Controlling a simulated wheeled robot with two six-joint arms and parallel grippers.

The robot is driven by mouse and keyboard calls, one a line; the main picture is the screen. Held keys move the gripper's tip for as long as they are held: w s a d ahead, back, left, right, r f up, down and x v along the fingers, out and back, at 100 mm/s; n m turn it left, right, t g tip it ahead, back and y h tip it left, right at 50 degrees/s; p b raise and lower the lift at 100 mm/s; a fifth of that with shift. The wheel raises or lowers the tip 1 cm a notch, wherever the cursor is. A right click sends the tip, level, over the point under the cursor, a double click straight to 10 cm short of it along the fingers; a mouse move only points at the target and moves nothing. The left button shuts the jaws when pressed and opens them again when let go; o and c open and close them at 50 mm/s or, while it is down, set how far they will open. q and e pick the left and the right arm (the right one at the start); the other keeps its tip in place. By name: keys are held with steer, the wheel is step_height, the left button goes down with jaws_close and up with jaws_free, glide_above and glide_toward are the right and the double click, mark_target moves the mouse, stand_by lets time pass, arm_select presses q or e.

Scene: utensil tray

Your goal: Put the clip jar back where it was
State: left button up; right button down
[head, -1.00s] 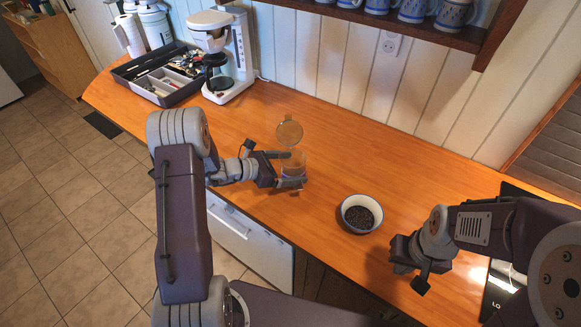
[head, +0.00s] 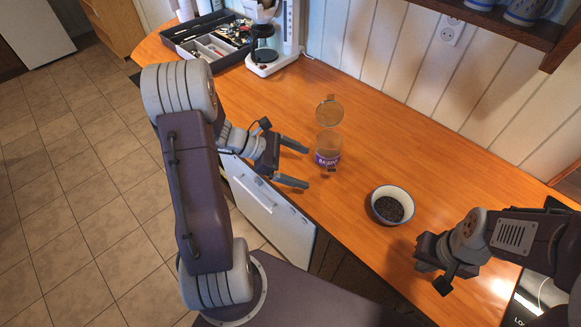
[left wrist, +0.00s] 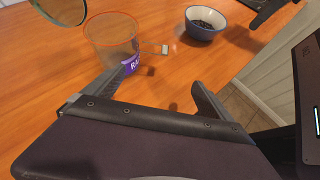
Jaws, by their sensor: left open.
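The clip jar (head: 328,150) stands upright on the wooden counter, clear-walled with a purple label. Its round lid (head: 329,114) is swung open on the far side. In the left wrist view the jar (left wrist: 112,38) stands just beyond my fingers, with its wire clip to the right. My left gripper (head: 300,165) is open and empty, to the left of the jar and apart from it. My right gripper (head: 432,272) is at the lower right over the counter's front; its fingers are too unclear to tell their state.
A bowl of dark beans (head: 392,206) stands right of the jar, near my right gripper; it also shows in the left wrist view (left wrist: 205,22). A utensil tray (head: 207,42) and a white coffee maker (head: 272,40) stand at the back left. The counter between them and the jar is clear.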

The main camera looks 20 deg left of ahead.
arm_select(q)
steer(key=s+d+m+g, duration=0.1)
steer(key=s+m, duration=0.1)
steer(key=s+d+f+m+g+y, duration=0.1)
steer(key=s+m, duration=0.1)
steer(key=s+d+f+m+g+y, duration=0.1)
steer(key=s+d+m+g, duration=0.1)
steer(key=s, duration=0.1)
steer(key=shift+s, duration=0.1)
steer(key=s+m+y, duration=0.1)
steer(key=m+y, duration=0.1)
steer(key=m, duration=0.3)
steer(key=s+a+m+y, duration=0.1)
steer(key=s+m+y, duration=0.1)
steer(key=m, duration=0.3)
steer(key=s+a+m+y, duration=0.1)
steer(key=s+m+y, duration=0.1)
steer(key=m, duration=0.3)
steer(key=shift+s+a+f+m+y, duration=0.15)
steer(key=shift+s+m+y, duration=0.2)
steer(key=shift+y, duration=0.55)
